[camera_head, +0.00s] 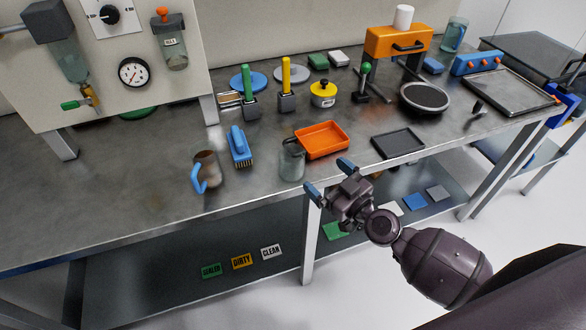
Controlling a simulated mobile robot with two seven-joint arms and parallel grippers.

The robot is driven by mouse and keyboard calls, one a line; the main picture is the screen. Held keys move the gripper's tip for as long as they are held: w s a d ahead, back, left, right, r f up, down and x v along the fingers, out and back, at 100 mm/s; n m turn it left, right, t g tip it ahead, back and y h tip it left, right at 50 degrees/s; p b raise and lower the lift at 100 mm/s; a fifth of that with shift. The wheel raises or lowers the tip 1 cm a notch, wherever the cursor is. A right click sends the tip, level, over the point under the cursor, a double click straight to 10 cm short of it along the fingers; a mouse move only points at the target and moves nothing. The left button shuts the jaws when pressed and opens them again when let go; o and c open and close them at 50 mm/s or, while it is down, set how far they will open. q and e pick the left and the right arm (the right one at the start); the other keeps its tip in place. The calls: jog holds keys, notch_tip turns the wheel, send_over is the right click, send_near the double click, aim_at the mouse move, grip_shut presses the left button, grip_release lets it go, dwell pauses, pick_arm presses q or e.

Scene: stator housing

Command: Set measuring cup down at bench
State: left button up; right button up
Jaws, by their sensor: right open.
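A see-through cup with a blue handle and brownish contents (206,168) stands upright on the metal bench (130,185), near its front edge. A clear glass vessel (291,164) stands upright to its right, also near the front edge. I cannot tell for sure which is the measuring cup. My right gripper (330,180) is open and empty at the bench's front edge, with blue fingertips apart, just right of the glass vessel and not around it. My left gripper is not in view.
A blue brush (239,147) lies between the two vessels. An orange tray (322,139) and a dark tray (398,143) lie behind my right gripper. An orange press (397,42) stands at the back. The bench's left part is clear.

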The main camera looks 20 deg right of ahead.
aim_at(300, 165)
jog(key=shift+m+g+y, duration=0.4)
jog(key=shift+m+y, duration=0.1)
jog(key=x, duration=0.3)
jog(key=a+x, duration=0.1)
jog(key=x, duration=0.1)
jog(key=shift+w+a+f+p, duration=0.1)
jog(key=shift+w+f+p, duration=0.05)
jog(key=shift+f+p, duration=0.25)
jog(key=x, duration=0.4)
jog(key=shift+w+a+f+b, duration=0.15)
jog(key=shift+a+f+b, duration=0.05)
jog(key=shift+f+b, duration=0.15)
jog(key=shift+w+a, duration=0.15)
jog(key=shift+w, duration=0.2)
jog(key=c, duration=0.9)
jog(key=shift+c, duration=0.8)
jog(key=shift+r, duration=0.1)
